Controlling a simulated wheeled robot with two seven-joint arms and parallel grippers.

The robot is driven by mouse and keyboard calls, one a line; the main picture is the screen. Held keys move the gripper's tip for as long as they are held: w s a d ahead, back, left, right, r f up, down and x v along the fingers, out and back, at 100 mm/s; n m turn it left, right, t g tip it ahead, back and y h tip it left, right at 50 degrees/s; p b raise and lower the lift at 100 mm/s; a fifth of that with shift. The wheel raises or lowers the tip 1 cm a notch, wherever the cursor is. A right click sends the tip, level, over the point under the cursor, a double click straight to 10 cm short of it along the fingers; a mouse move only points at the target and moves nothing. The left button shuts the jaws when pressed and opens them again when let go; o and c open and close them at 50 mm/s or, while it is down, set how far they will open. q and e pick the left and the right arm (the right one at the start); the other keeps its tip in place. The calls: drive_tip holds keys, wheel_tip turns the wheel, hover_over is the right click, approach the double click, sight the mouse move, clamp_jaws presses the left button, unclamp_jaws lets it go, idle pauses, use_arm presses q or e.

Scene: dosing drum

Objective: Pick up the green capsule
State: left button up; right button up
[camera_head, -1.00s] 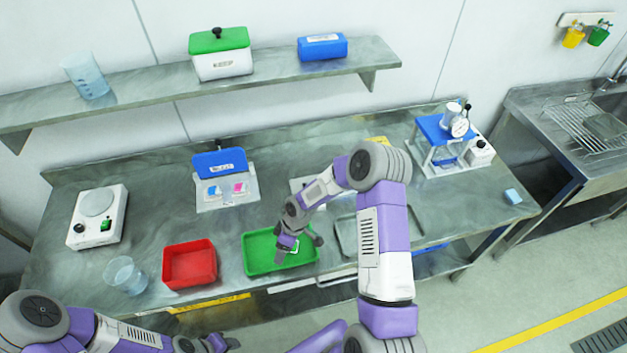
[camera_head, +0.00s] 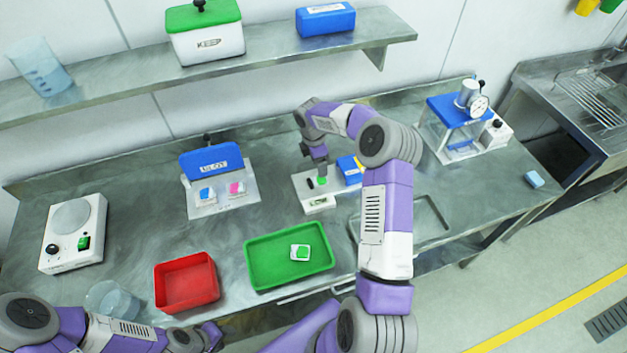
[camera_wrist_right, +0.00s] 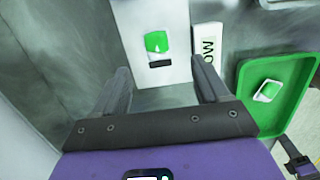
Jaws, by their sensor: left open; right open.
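A small green piece (camera_head: 322,181), which looks like the green capsule, sits on a white plate (camera_head: 318,203) beside a small black piece (camera_head: 310,184). In the right wrist view the green piece (camera_wrist_right: 157,42) lies ahead of the open fingers, with the black piece (camera_wrist_right: 159,63) nearer to them. My right gripper (camera_head: 320,168) points down just above the plate; it shows open and empty in its wrist view (camera_wrist_right: 163,85). My left gripper (camera_head: 214,340) is low at the front, by the red tray, open and apart from these things.
A green tray (camera_head: 258,277) holds a white and green packet (camera_head: 300,252). A red tray (camera_head: 187,300) and a glass beaker (camera_head: 112,298) stand near the front. A blue box (camera_head: 350,170) is close to the right gripper. The bench between scale (camera_head: 72,235) and red tray is clear.

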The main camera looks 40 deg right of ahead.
sight(319, 179)
drive_tip(key=shift+w+f+b, duration=0.25)
drive_tip(key=shift+w+f, duration=0.15)
drive_tip(key=shift+f, duration=0.2)
drive_tip(key=shift+w+f+b, duration=0.2)
drive_tip(key=shift+w+f, duration=0.2)
drive_tip(key=shift+f, duration=0.2)
drive_tip(key=shift+w+f, duration=0.1)
drive_tip(key=shift+f, duration=0.25)
drive_tip(key=shift+s+f, duration=0.2)
drive_tip(key=shift+f, duration=0.1)
drive_tip(key=f, duration=0.3)
drive_tip(key=s+f, duration=0.1)
drive_tip(key=f, duration=0.1)
drive_tip(key=shift+d+f, duration=0.35)
drive_tip(key=shift+w, duration=0.1)
drive_tip(key=shift+c, duration=0.4)
drive_tip(key=c, duration=1.1)
wheel_tip(319, 179, up, 10)
